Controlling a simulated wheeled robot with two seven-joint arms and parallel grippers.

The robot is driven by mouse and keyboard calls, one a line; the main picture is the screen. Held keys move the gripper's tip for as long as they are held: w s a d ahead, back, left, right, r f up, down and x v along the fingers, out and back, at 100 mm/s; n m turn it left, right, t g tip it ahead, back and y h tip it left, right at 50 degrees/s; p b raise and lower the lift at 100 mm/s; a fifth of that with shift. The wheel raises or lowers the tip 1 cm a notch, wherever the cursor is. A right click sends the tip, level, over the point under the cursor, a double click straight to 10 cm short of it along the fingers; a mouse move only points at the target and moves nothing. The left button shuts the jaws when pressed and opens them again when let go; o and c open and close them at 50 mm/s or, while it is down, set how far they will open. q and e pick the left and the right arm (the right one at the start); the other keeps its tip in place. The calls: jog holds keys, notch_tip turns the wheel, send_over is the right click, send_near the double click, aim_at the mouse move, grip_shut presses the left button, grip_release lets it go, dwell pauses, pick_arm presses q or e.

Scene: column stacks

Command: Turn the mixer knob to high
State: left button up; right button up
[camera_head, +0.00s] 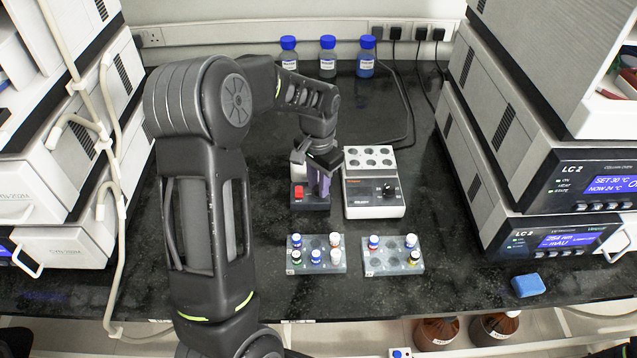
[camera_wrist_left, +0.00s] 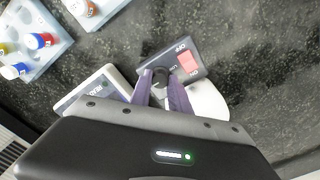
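The mixer (camera_head: 312,203) is a small dark-fronted device with a red switch (camera_head: 299,192), left of a white block unit. In the left wrist view its dark panel (camera_wrist_left: 188,46) shows the red switch (camera_wrist_left: 187,62) and OFF and LOW lettering. A dark round knob (camera_wrist_left: 160,73) sits beside the switch. My left gripper (camera_head: 319,193) points down at the mixer's front, and its purple fingers (camera_wrist_left: 161,80) stand on either side of the knob. Whether they press on it cannot be told. The knob's pointer is hidden. My right gripper is not in view.
The white block unit (camera_head: 374,207), with its own black knob (camera_head: 389,189), stands close right of the mixer. Two vial racks (camera_head: 316,268) (camera_head: 394,270) lie in front. Blue-capped bottles (camera_head: 327,57) stand behind. Instrument stacks flank both sides. A blue sponge (camera_head: 528,286) lies front right.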

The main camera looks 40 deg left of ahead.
pick_arm(q)
jog(key=o, duration=0.4)
jog(key=shift+o, duration=0.2)
jog(key=shift+r, duration=0.15)
notch_tip(320, 180, up, 8)
jog(key=shift+f, duration=0.2)
jog(key=shift+f, duration=0.1)
dwell(0.4)
